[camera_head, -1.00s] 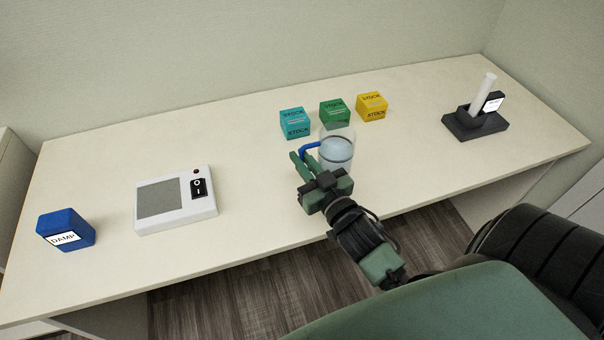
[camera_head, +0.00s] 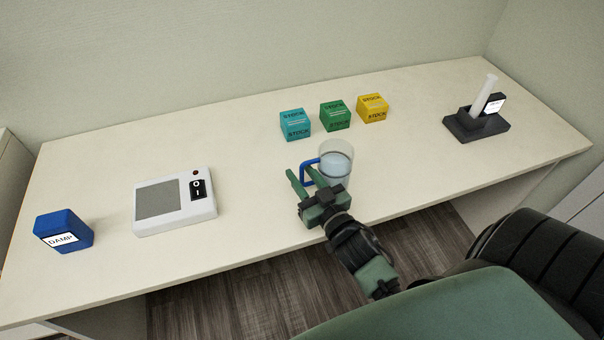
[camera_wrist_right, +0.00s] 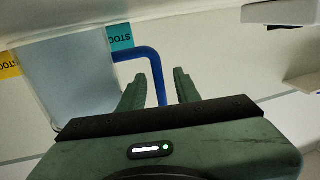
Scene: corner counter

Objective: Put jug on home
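The jug (camera_head: 336,166) is a clear cylinder with pale blue contents and a blue handle (camera_head: 308,172) on its left side. It appears upright near the counter's front edge, in front of the coloured blocks. My right gripper (camera_head: 302,180) is at the handle. In the right wrist view, its two fingers (camera_wrist_right: 158,88) are apart, with the blue handle (camera_wrist_right: 150,60) between them and visible gaps. The jug's wall (camera_wrist_right: 65,75) is left of the fingers there. My left gripper is not in view. No spot marked home can be made out.
Teal (camera_head: 296,125), green (camera_head: 335,115) and yellow (camera_head: 372,108) blocks stand behind the jug. A white switch device (camera_head: 175,203) and a blue DAMP block (camera_head: 64,230) are left. A black holder with a white tube (camera_head: 478,124) is at right. Counter between device and jug is clear.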

